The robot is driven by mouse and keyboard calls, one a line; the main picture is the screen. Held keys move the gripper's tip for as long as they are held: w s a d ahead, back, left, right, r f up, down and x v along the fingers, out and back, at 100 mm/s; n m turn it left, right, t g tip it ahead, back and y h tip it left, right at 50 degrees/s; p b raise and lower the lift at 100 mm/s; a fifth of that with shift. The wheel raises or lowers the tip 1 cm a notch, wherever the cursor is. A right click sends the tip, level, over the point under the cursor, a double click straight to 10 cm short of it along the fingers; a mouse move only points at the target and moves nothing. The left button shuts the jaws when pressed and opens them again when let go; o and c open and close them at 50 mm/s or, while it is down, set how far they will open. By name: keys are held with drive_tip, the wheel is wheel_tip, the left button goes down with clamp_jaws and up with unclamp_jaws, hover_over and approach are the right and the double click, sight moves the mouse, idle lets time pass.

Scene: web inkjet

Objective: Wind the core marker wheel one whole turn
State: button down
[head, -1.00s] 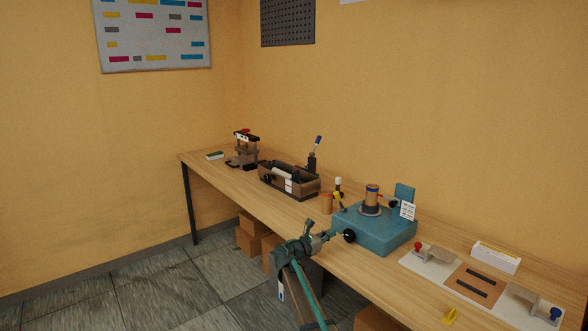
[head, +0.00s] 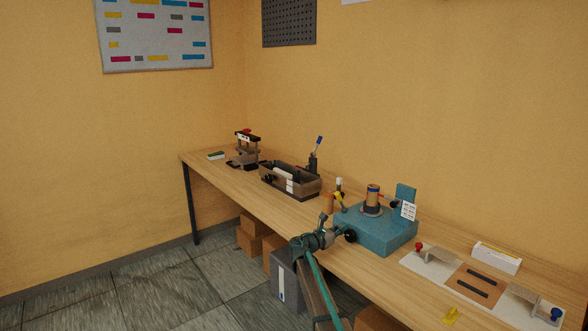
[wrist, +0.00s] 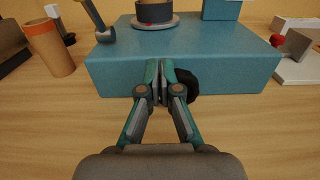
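The core marker is a blue box (head: 376,232) on the bench, with a copper-coloured core (head: 373,191) on its round top seat. Its black wheel (head: 350,236) is on the front face and also shows in the wrist view (wrist: 187,86), partly hidden behind my right finger. My gripper (head: 338,233) is in front of that face, close to the wheel. In the wrist view my fingertips (wrist: 161,76) are together, over the wheel's left side. No held thing shows between them; whether they touch the wheel I cannot tell.
A board with grey brackets (head: 430,262) lies to the right. A dark bin (head: 290,190) stands further back. The bench front below the box is clear.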

drive_tip(key=shift+w+d+r, duration=0.2)
drive_tip(key=shift+w+d, duration=0.1)
drive_tip(key=shift+d, duration=0.1)
drive_tip(key=shift+d+f, duration=0.15)
drive_tip(key=shift+d, duration=0.15)
drive_tip(key=shift+s+a, duration=0.15)
drive_tip(key=shift+s+d+r+p, duration=0.25)
drive_tip(key=shift+s+p, duration=0.15)
drive_tip(key=shift+s, duration=0.15)
drive_tip(key=shift+s+d+f, duration=0.35)
drive_tip(key=shift+s+d, duration=0.35)
drive_tip(key=shift+s, duration=0.15)
drive_tip(key=shift+r+p, duration=0.15)
drive_tip(key=shift+p, duration=0.15)
